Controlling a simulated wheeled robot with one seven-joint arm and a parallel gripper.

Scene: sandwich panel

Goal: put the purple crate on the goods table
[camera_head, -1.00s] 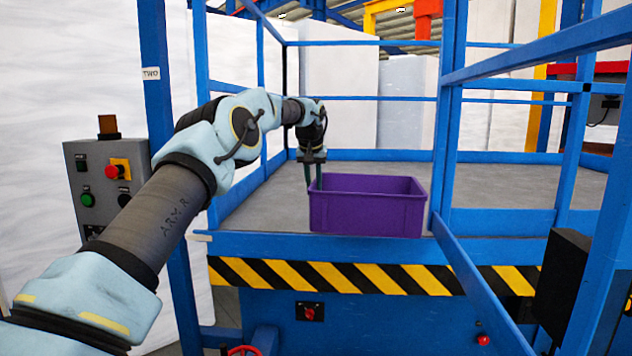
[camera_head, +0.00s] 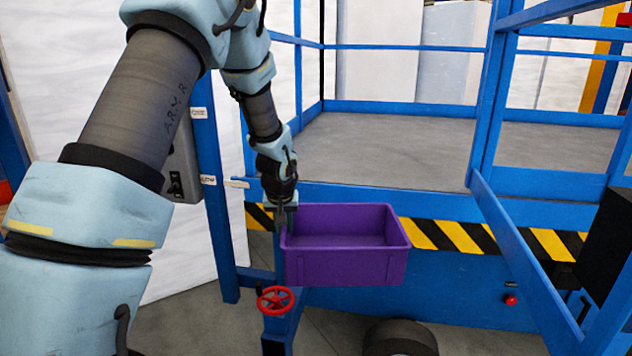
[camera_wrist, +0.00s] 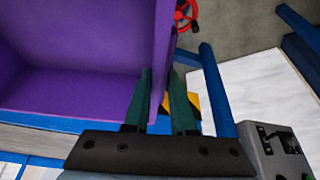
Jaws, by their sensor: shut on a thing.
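The purple crate (camera_head: 345,267) is open-topped and roughly level. It hangs in front of the blue-railed platform, overlapping the striped front edge in the head view. My gripper (camera_head: 283,222) points down and is shut on the crate's left wall. In the wrist view my gripper (camera_wrist: 161,85) has one green finger on each side of the wall of the crate (camera_wrist: 75,95). The inside of the crate looks empty. The platform's grey deck (camera_head: 390,148) is bare where it shows. I cannot tell whether this platform is the goods table.
Blue rails and posts (camera_head: 486,110) stand at the platform's right. A slanting blue bar (camera_head: 520,262) is right of the crate. Below are a red handwheel (camera_head: 275,299) and a dark wheel (camera_head: 400,338). A grey control box (camera_wrist: 275,150) is near my gripper in the wrist view.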

